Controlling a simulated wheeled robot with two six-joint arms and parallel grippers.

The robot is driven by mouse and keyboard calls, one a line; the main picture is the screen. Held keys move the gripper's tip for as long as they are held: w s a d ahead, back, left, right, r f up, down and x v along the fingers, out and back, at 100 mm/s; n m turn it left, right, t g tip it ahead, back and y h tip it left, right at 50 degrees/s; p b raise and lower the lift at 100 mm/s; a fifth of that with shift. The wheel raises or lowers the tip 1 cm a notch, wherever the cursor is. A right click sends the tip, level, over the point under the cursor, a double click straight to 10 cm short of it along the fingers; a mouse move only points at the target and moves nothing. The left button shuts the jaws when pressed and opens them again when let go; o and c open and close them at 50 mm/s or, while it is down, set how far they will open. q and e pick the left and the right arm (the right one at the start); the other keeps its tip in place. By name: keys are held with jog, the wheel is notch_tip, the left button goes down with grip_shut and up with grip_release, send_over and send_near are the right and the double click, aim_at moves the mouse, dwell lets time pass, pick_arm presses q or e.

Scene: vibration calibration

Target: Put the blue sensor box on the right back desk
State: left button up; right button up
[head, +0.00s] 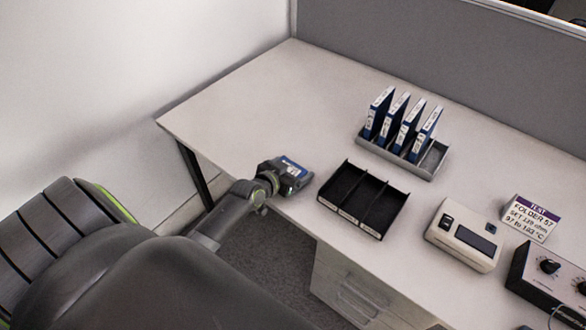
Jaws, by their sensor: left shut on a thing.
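My left gripper (286,179) reaches in from the left at the desk's front left edge. It is shut on a small dark box with a blue top, the blue sensor box (294,166). The gripper hides part of the box, and I cannot tell whether the box touches the desk. The light grey desk (262,108) runs from the left wall along a grey partition. My right gripper is out of view.
A black divided tray (348,214) lies empty just right of the gripper. Behind it, a grey rack (432,160) holds several blue folders (402,122). A beige meter (464,236), a TEST sign (531,218) and a black knobbed unit (547,279) stand at right. The desk's back left is clear.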

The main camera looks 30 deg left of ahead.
pick_arm(q)
jog(key=o, duration=0.9)
jog(key=shift+o, duration=0.2)
jog(key=shift+r+p, duration=0.25)
jog(key=shift+p, duration=0.15)
jog(key=v, duration=1.2)
jog(key=shift+f+p, duration=0.15)
jog(key=shift+p, duration=0.2)
